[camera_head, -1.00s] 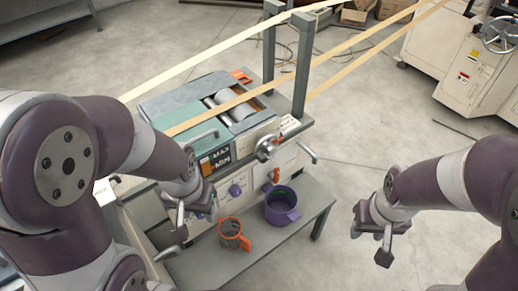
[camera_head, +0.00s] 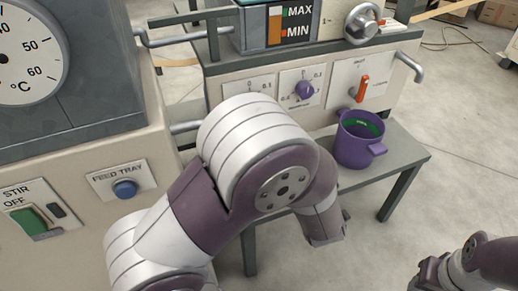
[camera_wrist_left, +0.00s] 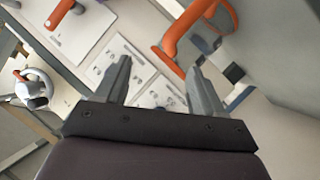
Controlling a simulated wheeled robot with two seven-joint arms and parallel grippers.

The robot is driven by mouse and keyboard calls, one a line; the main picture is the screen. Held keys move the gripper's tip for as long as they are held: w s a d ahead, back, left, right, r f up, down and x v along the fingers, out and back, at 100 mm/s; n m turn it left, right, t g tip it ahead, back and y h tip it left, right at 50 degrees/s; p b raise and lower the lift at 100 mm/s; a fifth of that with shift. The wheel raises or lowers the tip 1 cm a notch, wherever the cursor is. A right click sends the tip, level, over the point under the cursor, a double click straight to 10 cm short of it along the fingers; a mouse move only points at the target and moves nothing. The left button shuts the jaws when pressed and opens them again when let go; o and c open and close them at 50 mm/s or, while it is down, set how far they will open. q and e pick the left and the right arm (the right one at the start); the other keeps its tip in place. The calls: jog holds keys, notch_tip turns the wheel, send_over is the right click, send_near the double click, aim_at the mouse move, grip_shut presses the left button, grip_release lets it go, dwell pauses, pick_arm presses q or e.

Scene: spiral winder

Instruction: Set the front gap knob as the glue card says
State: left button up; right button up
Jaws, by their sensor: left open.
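The machine's front panel in the head view carries a purple knob (camera_head: 305,89) with a numbered scale. A second scale plate (camera_head: 250,87) is left of it, its lower part hidden by my left arm; no knob shows there. The small labels are unreadable. I cannot make out a glue card for certain. My right gripper (camera_head: 428,274) is partly visible at the bottom right.
A purple pot (camera_head: 358,140) stands on the grey bench (camera_head: 405,155) below an orange lever (camera_head: 362,88). A handwheel (camera_head: 363,24) and bent handle (camera_head: 408,66) project above. A curved orange piece (camera_wrist_left: 187,35) is close to the gripper in the wrist view. A cabinet (camera_head: 80,130) stands left.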

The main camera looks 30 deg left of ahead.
pick_arm(q)
jog(key=s+a+r+n+y, duration=0.4)
jog(key=a+r+n+y, duration=0.2)
jog(key=r+y, duration=0.1)
jog(key=b+x, duration=0.4)
jog(key=x, duration=0.9)
jog(key=shift+r, duration=0.4)
pick_arm(e)
jog(key=f, duration=0.4)
jog(key=shift+s+d+f, duration=0.15)
jog(key=shift+s+f, duration=0.05)
jog(key=shift+s, duration=0.2)
pick_arm(q)
jog(key=shift+a, duration=0.1)
jog(key=c, duration=1.1)
jog(key=shift+o, duration=0.2)
jog(key=shift+r+m+p, duration=0.2)
jog(key=shift+m+p, duration=0.2)
jog(key=shift+p, duration=0.25)
jog(key=shift+f+m+p, duration=0.2)
jog(key=shift+m+p, duration=5.3)
jog(key=shift+p, duration=2.2)
pick_arm(e)
notch_tip(320, 180, up, 17)
